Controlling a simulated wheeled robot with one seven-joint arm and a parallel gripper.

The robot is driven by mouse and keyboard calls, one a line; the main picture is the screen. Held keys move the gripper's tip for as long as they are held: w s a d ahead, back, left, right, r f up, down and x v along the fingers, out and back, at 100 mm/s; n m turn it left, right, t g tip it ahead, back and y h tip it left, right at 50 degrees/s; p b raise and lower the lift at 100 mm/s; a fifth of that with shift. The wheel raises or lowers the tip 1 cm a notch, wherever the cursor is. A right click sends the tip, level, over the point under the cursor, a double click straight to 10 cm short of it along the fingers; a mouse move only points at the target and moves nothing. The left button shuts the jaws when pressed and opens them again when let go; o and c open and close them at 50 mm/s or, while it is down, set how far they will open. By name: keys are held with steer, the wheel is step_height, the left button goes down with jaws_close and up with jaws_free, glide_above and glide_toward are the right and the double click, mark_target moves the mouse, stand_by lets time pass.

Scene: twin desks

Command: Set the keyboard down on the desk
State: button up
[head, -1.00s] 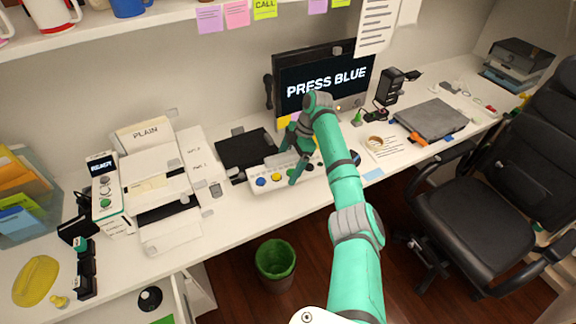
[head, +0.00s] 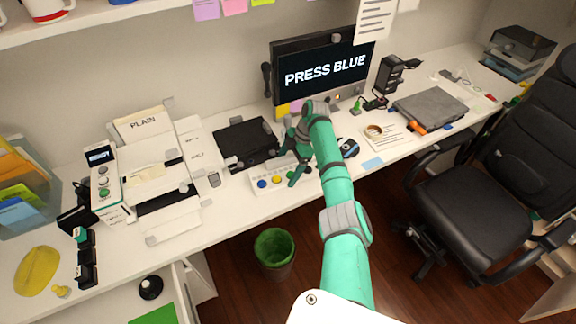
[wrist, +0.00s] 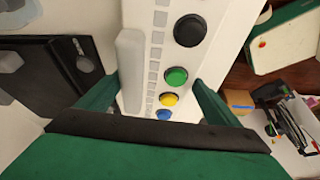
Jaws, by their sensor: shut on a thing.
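The keyboard is a long white bar (head: 258,190) with blue, yellow, green and black round buttons. It is at the front of the desk (head: 222,205), before the monitor. In the wrist view the keyboard (wrist: 134,30) runs between the two green fingers of my gripper (wrist: 152,98), with small grey keys along one side. My arm hides its right part in the head view. I cannot tell whether its underside touches the desk.
A black flat device (head: 243,143) lies just behind the keyboard. The monitor (head: 322,72) stands behind. A printer (head: 160,180) is to the left; a coffee cup (head: 375,131) on papers is to the right. A green bin (head: 274,247) is below the front edge.

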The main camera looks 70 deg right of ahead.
steer(key=shift+f, duration=0.6)
stand_by(0.6)
steer(key=o, duration=1.3)
steer(key=shift+r, duration=6.8)
steer(key=s+a, duration=1)
steer(key=s, duration=0.2)
steer(key=shift+s+r, duration=0.15)
steer(key=shift+s, duration=0.05)
